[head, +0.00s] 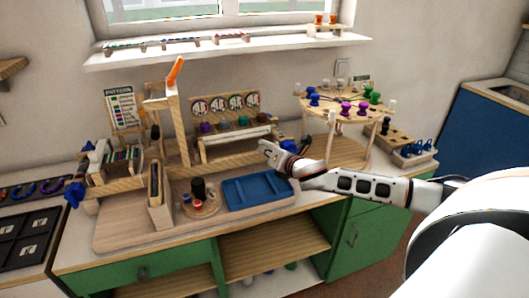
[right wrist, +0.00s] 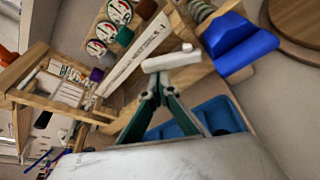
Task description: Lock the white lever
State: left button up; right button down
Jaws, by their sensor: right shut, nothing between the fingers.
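A long white bar (head: 237,135) runs across the front of the wooden board with several round dials. It also shows in the right wrist view (right wrist: 134,54). I cannot tell for sure whether this bar is the white lever or whether it is locked. My right gripper (head: 267,148) is in front of the bar's right part, above the bench. In the right wrist view the gripper (right wrist: 172,62) has its fingers together and holds nothing. A small white piece (right wrist: 187,47) shows just beyond the fingertips; contact is unclear. My left gripper is not in view.
A blue block (right wrist: 238,42) stands close to the right gripper. A blue tray (head: 258,190) lies below it. A wooden post with an orange handle (head: 175,72) stands left of the dials. A round peg table (head: 340,109) stands to the right.

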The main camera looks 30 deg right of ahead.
jog(key=shift+r, duration=0.1)
jog(key=m, duration=0.1)
jog(key=d+r+m+t+y, duration=0.1)
jog(key=m, duration=0.1)
jog(key=shift+s+r+b, duration=0.15)
jog(key=shift+r+b, duration=0.05)
jog(key=shift+b, duration=0.2)
jog(key=d+r+m+b, duration=0.1)
jog(key=m, duration=0.1)
jog(key=d+r+m+t+y, duration=0.1)
jog(key=m, duration=0.1)
jog(key=shift+s+b, duration=0.15)
jog(key=shift+b, duration=0.2)
jog(key=shift+a, duration=0.1)
